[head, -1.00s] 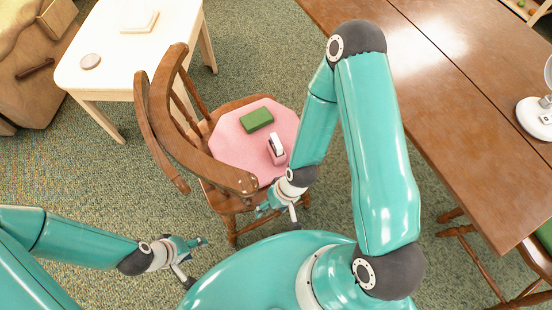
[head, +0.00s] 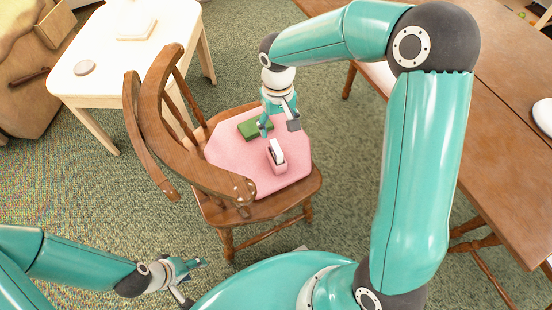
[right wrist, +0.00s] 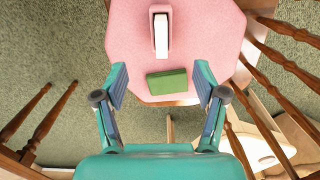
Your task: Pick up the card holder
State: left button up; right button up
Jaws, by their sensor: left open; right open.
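What looks like the card holder, a small pink holder with a white upright part (head: 277,157), stands on the pink seat pad of the wooden chair. Its white top also shows near the top of the right wrist view (right wrist: 161,35). My right gripper (head: 279,125) is open and empty above the seat, on the far side of the holder. In the right wrist view, a green block (right wrist: 167,83) appears between the open fingers, with the holder beyond it. My left gripper (head: 195,282) is open and empty at the lower left, away from the chair.
The green block also lies behind the holder in the head view (head: 250,128). The chair's curved wooden backrest (head: 180,140) rises on the left of the seat. A pale table (head: 120,80) stands at upper left, a brown table (head: 500,130) at right.

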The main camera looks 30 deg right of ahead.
jog(key=f+b, duration=0.1)
jog(key=f, duration=0.4)
jog(key=f+b, duration=0.1)
jog(key=f, duration=0.4)
jog(key=f+b, duration=0.1)
jog(key=f, duration=0.5)
jog(key=shift+w, duration=0.4)
jog(key=shift+r, duration=0.1)
jog(key=c, duration=1.2)
